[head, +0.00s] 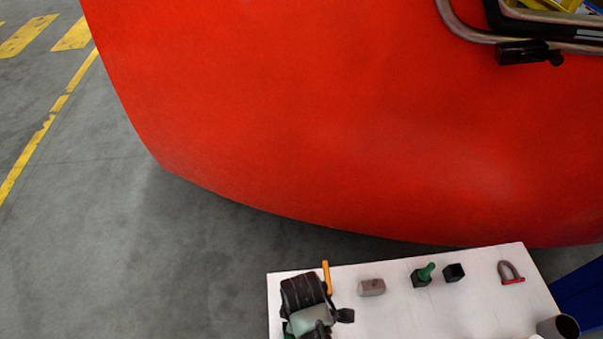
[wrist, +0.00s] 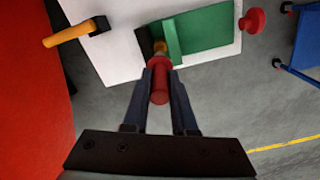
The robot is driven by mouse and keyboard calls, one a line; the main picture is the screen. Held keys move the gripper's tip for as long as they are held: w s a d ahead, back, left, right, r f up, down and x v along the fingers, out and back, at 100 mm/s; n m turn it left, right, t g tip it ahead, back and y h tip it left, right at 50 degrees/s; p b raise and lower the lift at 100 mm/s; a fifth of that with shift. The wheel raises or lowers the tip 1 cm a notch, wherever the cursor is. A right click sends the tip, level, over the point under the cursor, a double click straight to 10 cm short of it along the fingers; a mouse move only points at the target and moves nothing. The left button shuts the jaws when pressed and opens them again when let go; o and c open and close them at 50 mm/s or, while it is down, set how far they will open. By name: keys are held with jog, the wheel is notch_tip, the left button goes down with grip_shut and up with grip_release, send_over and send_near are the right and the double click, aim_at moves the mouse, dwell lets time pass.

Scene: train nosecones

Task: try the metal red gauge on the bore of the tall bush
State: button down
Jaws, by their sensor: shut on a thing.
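My gripper (wrist: 159,66) is shut on a red cylindrical handle, which I take as the red gauge (wrist: 159,88), in the middle of the wrist view. A small brass-coloured end (wrist: 159,47) shows just beyond the fingertips, beside a dark block (wrist: 145,41) and a green upright piece (wrist: 172,40). I cannot tell whether that brass end belongs to the gauge or to a bush, or whether they touch. I cannot single out the tall bush or see its bore. In the head view my arm covers the table's left part, hiding the fingertips and gauge.
The white table (head: 440,310) also carries a brown cylinder (head: 371,287), a black block with a green plug (head: 421,279), another black block (head: 454,272), a shackle (head: 509,273) and a dark hollow cylinder (head: 558,327). A large red nosecone (head: 330,120) stands behind it.

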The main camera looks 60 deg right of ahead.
dwell(0.4)
jog(key=shift+f+b, duration=1.5)
jog(key=shift+f, duration=1.35)
jog(key=shift+f, duration=0.3)
jog(key=shift+r+p, duration=3)
jog(key=shift+p, duration=0.15)
jog(key=shift+f, duration=0.1)
